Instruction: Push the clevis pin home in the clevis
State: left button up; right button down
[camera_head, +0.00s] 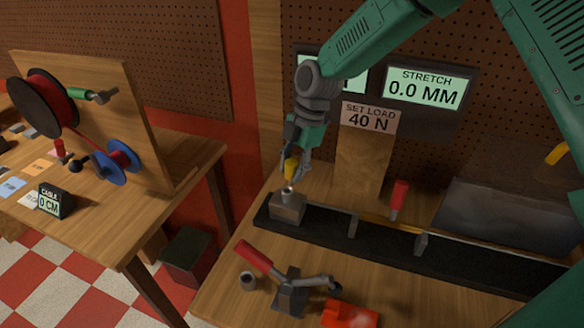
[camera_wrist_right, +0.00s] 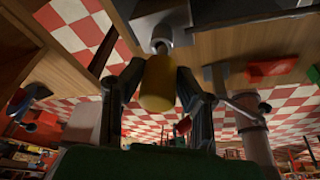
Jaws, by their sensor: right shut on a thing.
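A yellow-headed piece, which looks like the clevis pin (camera_head: 290,167), is held upright between the fingers of my right gripper (camera_head: 294,160). The grey block that looks like the clevis (camera_head: 287,208) stands at the left end of a black rail, directly below it. The pin's lower end meets the top of the block; how deep it sits I cannot tell. In the right wrist view the yellow head (camera_wrist_right: 158,84) lies between both fingers, with the grey clevis (camera_wrist_right: 162,22) just beyond it. My left gripper is not in view.
The black rail (camera_head: 385,243) runs right across the bench. In front are a red-handled lever clamp (camera_head: 289,290), a small grey ring (camera_head: 248,281) and a red block (camera_head: 348,314). Displays (camera_head: 424,91) are behind. A second table (camera_head: 95,225) with spools is at left.

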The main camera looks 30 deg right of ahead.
aim_at(290, 182)
jog(key=shift+a+f+b, duration=0.3)
jog(key=shift+a+f, duration=0.2)
jog(key=shift+a, duration=0.1)
jog(key=shift+d+f+b, duration=0.35)
jog(key=shift+f, duration=0.35)
jog(key=shift+a+f, duration=0.15)
jog(key=shift+f, duration=0.2)
jog(key=shift+f+b, duration=0.35)
jog(key=shift+f, duration=0.05)
jog(key=c, duration=1.1)
grip_release()
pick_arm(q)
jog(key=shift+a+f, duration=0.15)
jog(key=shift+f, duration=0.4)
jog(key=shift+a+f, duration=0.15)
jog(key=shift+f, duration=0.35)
pick_arm(e)
jog(key=shift+r, duration=0.1)
